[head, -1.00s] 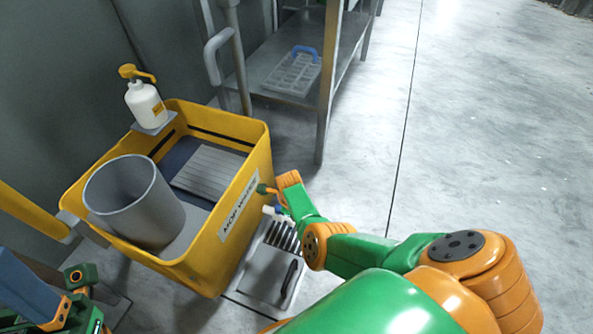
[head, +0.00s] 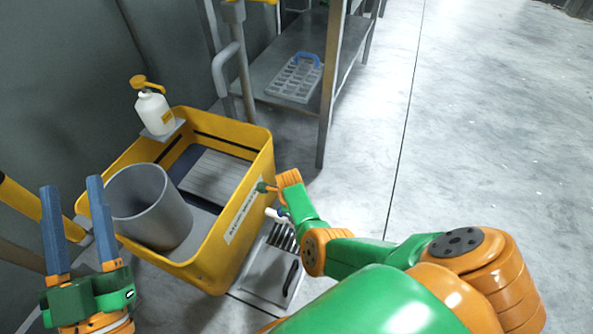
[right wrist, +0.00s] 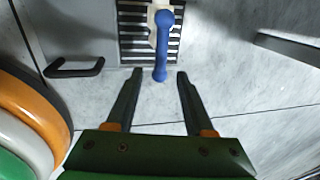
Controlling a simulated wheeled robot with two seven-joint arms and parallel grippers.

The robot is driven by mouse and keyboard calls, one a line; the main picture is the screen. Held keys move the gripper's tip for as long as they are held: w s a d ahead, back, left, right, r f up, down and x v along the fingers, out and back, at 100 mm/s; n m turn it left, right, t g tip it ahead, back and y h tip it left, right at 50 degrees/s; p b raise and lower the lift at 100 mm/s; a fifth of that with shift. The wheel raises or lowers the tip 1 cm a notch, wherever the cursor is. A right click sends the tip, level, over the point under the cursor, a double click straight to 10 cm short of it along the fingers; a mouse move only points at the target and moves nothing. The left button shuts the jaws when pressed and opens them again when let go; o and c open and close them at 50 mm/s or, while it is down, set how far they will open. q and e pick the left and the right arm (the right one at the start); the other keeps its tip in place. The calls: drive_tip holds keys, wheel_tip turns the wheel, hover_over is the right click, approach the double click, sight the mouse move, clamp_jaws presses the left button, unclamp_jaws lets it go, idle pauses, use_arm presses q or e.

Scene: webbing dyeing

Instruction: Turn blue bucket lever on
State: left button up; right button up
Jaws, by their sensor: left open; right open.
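The blue lever (right wrist: 163,45) shows in the right wrist view on a pale tap body above a slatted grate. It points toward me, and its near end lies between the fingertips of my right gripper (right wrist: 160,73). The right gripper is open, with clear gaps on both sides of the lever. In the head view the pale tap (head: 275,215) is low on the right side of the yellow bucket (head: 205,270), and my right arm partly hides the lever. My left gripper (head: 73,183) is open and empty, left of the bucket.
A grey cylinder (head: 150,200) stands inside the bucket. A white pump bottle (head: 153,112) sits on its back corner. The drain grate with a black handle (head: 290,278) lies on the floor beside the bucket. A metal shelf holds a grey tray (head: 295,78). The floor at right is clear.

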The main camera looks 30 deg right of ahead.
use_arm(q)
wheel_tip(320, 180, down, 12)
drive_tip(key=w+a+g+y+p, duration=0.1)
drive_tip(key=w+g+y, duration=0.1)
drive_tip(key=g, duration=0.5)
drive_tip(key=shift+a+f+n+y, duration=0.15)
drive_tip(key=shift+n+y, duration=0.25)
drive_tip(key=shift+y, duration=0.2)
